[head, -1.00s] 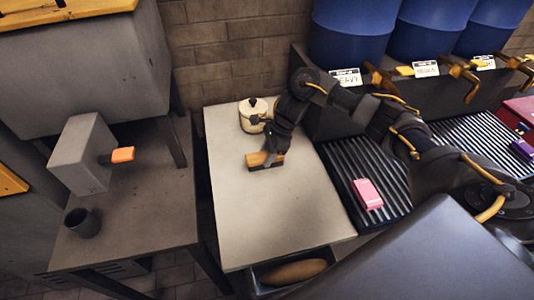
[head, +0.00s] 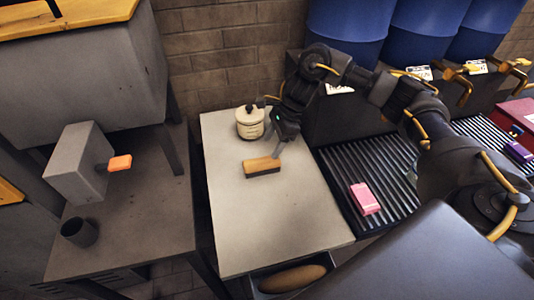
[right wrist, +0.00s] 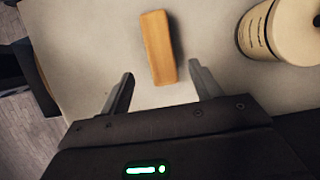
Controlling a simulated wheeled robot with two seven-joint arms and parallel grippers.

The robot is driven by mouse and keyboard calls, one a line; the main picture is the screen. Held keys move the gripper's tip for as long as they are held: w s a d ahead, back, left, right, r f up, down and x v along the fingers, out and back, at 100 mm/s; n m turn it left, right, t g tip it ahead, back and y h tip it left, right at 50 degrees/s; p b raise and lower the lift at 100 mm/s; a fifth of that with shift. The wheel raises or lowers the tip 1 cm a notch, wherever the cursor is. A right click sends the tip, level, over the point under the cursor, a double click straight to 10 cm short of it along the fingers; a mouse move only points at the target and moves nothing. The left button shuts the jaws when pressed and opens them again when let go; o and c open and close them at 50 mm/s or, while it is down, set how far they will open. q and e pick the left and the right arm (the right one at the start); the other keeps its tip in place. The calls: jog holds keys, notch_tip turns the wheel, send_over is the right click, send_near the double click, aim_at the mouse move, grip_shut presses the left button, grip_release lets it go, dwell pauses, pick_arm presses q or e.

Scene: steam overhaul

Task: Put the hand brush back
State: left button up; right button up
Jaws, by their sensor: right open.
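The hand brush (head: 262,167), a wooden block with dark bristles beneath, stands on the pale table top (head: 270,225), bristles down. In the right wrist view the brush (right wrist: 158,47) lies ahead of and between the two fingers, touching neither. My right gripper (head: 277,154) is open and empty, just above and to the right of the brush; its fingers (right wrist: 163,85) are spread wide in the wrist view. My left gripper is not in view.
A cream lidded pot (head: 249,124) stands close behind the brush; it also shows in the wrist view (right wrist: 290,30). A pink block (head: 364,199) lies on the ribbed rack to the right. An open drawer (head: 262,286) holds a brown oblong thing. The table's front is clear.

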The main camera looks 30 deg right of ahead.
jog(key=v, duration=0.4)
dwell(0.4)
